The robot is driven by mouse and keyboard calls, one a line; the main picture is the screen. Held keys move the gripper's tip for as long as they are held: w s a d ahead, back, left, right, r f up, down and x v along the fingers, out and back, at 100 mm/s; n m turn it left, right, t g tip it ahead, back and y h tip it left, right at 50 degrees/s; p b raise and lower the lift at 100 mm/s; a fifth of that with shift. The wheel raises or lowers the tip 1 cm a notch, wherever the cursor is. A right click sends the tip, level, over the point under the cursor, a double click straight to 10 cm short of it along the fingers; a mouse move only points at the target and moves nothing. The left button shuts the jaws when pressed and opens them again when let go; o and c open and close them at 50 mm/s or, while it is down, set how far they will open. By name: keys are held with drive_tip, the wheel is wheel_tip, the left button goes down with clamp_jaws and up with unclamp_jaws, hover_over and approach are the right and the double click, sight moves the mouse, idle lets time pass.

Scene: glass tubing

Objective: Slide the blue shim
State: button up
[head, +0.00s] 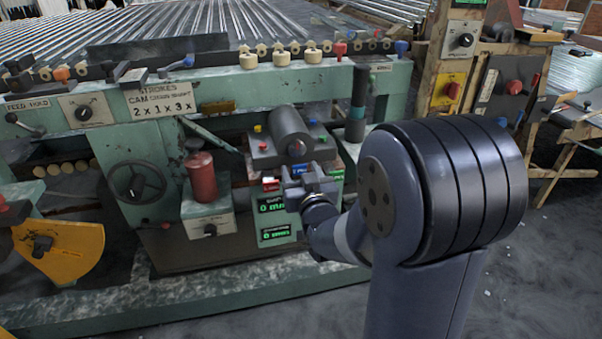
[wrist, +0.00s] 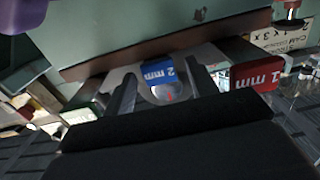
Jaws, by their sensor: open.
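The blue shim (wrist: 157,73) is a small block marked "2 mm", seen upside down in the wrist view. In the head view only a bit of blue (head: 299,169) shows beyond my gripper (head: 307,184). My gripper is open, and in the wrist view its fingers (wrist: 162,80) stand on either side of the blue shim, with gaps visible. I cannot tell whether the fingertips reach its depth. A pale rounded shape with a red mark overlaps the shim's lower edge in the wrist view.
A red block (wrist: 256,76) marked "1 mm" stands right of the fingers in the wrist view; it also shows in the head view (head: 270,184). A green-edged block (wrist: 82,112) is on the left. A grey cylinder (head: 289,132) sits behind, and green displays (head: 272,206) below.

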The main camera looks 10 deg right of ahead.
clamp_jaws()
idle(0.7)
